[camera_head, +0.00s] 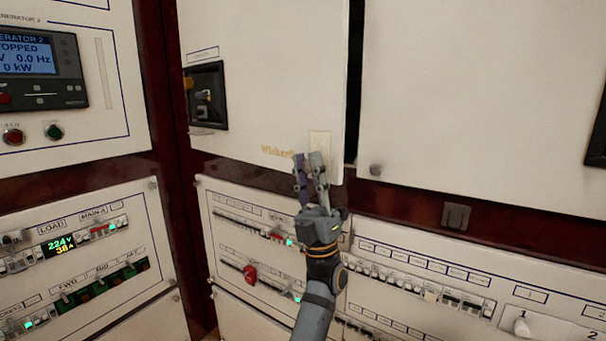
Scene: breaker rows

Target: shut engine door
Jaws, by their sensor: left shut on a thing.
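A white door (265,80), which I take to be the engine door, fills the upper middle of the head view. It has a black recessed latch box at its left and gold lettering near its lower edge. A dark vertical gap shows along its right edge, so it looks slightly ajar. My right gripper is out of view.
A wide white panel (470,90) with a round knob stands right of the gap. Breaker rows (420,275) with switches and a red knob lie below, close behind my left arm. A generator control panel (45,70) and another breaker panel (80,250) are at left.

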